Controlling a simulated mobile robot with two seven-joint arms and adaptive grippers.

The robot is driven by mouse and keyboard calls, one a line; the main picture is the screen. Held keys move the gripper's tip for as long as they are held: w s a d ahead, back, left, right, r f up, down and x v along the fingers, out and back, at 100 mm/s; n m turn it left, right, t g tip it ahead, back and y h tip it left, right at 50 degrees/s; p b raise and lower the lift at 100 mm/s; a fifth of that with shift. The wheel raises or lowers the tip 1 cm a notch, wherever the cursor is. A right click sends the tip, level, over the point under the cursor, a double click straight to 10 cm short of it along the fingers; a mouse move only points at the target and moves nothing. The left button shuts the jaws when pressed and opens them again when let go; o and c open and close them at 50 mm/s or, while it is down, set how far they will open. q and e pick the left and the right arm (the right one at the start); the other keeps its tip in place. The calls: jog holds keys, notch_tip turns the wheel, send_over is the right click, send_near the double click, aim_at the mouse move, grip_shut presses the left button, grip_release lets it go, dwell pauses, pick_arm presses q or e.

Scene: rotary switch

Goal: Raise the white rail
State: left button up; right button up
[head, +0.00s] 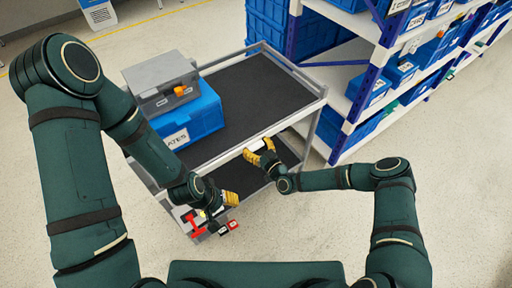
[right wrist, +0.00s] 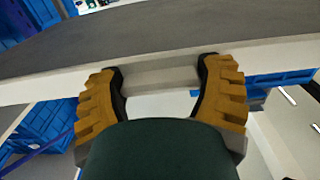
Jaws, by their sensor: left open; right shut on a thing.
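The white rail (head: 290,121) runs along the near edge of the grey cart's dark top shelf. My left gripper (head: 231,198) is open, lower and to the left, near the cart's near left corner. The exact finger contact is partly hidden.
On the cart's top (head: 262,85) stand a blue crate (head: 205,115) and a grey box (head: 160,82) with an orange part. Red parts (head: 194,226) are close to my left gripper. Shelves with blue bins (head: 375,92) stand behind right. The floor at right is clear.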

aim_at(257, 147)
notch_tip(257, 147, up, 6)
jog(key=shift+f+p, duration=0.1)
jog(key=shift+p, duration=0.7)
pick_arm(q)
notch_tip(257, 147, up, 2)
jog(key=shift+r, duration=0.25)
pick_arm(e)
jog(key=shift+w, duration=0.1)
jog(key=o, duration=1.3)
jog(key=shift+c, duration=0.2)
jog(key=shift+s+d, duration=0.25)
jog(key=shift+s, duration=0.15)
jog(key=v, duration=1.1)
